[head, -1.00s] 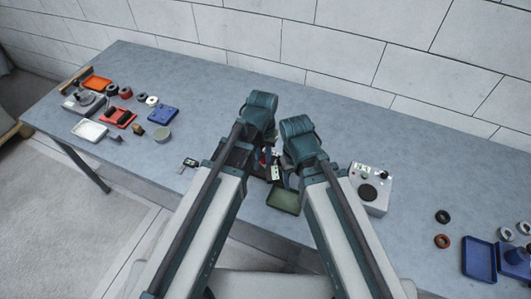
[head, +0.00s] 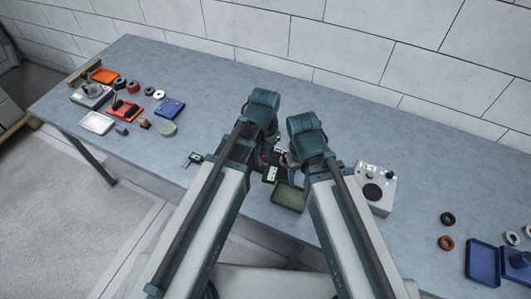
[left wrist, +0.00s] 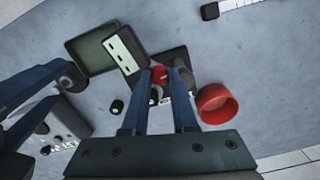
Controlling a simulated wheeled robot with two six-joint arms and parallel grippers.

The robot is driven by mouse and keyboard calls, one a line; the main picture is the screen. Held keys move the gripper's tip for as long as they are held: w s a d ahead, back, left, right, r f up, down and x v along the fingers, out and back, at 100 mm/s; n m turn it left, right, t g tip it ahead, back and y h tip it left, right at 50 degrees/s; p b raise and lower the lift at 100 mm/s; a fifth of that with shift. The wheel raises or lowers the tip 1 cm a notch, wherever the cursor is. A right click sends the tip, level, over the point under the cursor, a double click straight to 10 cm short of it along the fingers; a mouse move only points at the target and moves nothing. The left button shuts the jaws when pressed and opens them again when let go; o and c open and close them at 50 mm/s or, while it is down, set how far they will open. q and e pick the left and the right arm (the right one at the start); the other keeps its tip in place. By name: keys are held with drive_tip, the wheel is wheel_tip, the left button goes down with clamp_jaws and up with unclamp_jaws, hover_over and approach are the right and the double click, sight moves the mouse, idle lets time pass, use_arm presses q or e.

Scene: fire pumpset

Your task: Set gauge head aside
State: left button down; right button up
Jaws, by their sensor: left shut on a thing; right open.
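My left gripper (left wrist: 160,78) is shut on a small red piece (left wrist: 158,72) in the left wrist view, probably the gauge head. My fingers hide most of it. It is over or beside a dark block (left wrist: 172,62). In the head view my left gripper (head: 257,160) is largely hidden by its own arm. My right gripper (left wrist: 62,92) is open at the left of the left wrist view, beside a dark round part. In the head view its arm hides most of it. I cannot tell whether the red piece touches the table.
A green tray (head: 288,196) and a dark box with a white label (left wrist: 124,50) lie close by. A red ring or cup (left wrist: 217,104) stands beside my left fingers. A grey control box (head: 372,188) stands right.

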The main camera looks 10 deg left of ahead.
sight(265, 157)
use_arm(q)
drive_tip(key=c, duration=0.7)
unclamp_jaws()
wheel_tip(265, 157, up, 14)
drive_tip(key=p, duration=1.3)
drive_tip(key=shift+p, duration=0.4)
drive_tip(key=shift+f, duration=0.1)
drive_tip(key=s+f+n+y+b, duration=0.1)
drive_tip(key=s+f+n+b, duration=0.1)
drive_tip(key=s+f+b, duration=0.5)
drive_tip(key=shift+s+f+n+b, duration=0.3)
drive_tip(key=shift+s+f+b, duration=0.1)
drive_tip(key=shift+f+b, duration=0.15)
